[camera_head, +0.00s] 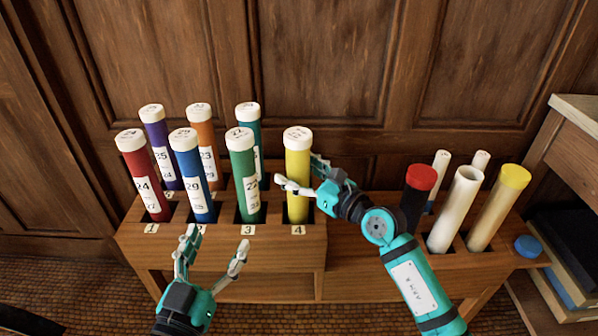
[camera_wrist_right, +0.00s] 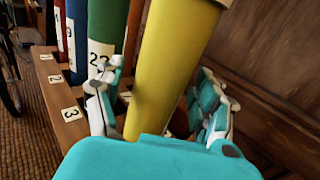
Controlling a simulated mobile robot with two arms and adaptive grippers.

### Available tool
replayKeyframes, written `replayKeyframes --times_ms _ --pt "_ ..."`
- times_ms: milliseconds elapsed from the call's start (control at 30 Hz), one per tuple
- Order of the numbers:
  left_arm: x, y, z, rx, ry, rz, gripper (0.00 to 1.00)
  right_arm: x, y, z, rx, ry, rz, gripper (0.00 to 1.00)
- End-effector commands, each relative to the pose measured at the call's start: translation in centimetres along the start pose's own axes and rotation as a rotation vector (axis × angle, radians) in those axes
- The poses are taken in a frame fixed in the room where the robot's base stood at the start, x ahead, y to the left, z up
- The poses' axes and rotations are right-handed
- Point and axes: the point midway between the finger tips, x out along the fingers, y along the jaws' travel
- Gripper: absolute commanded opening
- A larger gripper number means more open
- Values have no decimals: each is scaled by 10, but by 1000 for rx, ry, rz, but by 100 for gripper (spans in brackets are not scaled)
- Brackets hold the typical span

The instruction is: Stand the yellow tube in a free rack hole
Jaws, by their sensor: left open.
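The yellow tube (camera_head: 298,165) with a white cap stands upright at the hole marked 4 in the left wooden rack (camera_head: 225,255); its lower end is inside the hole, at about the height of its neighbours. It also fills the middle of the right wrist view (camera_wrist_right: 170,75). My right gripper (camera_head: 303,177) has its fingers on either side of this tube, as the right wrist view (camera_wrist_right: 160,95) also shows; whether they press on it is unclear. My left gripper (camera_head: 213,250) is open and empty in front of the rack, below the green tube (camera_head: 244,180).
Red (camera_head: 146,180), blue (camera_head: 193,180), purple (camera_head: 160,150), orange (camera_head: 205,140) and teal (camera_head: 250,130) tubes stand close by. The right rack (camera_head: 385,240) holds a red-capped black tube (camera_head: 416,190), a white tube (camera_head: 458,205) and a yellow-capped cream tube (camera_head: 495,215). A wooden panel wall (camera_head: 320,60) stands behind.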

Motion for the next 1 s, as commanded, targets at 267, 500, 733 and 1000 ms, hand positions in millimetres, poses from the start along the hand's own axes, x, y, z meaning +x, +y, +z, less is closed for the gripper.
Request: replayKeyframes --times_ms 267,500,733,1000 --pt "0 0 1 -1 -1 0 73 -3 0 -1 0 3 0 72" --pt "0 0 0 0 -1 0 73 -41 -1 -2 -2 4 -2 72" --pt "0 0 0 0 -1 0 73 -89 0 -2 -1 4 -1 72" --pt "0 0 0 0 -1 0 73 -118 0 -1 -1 2 0 72"
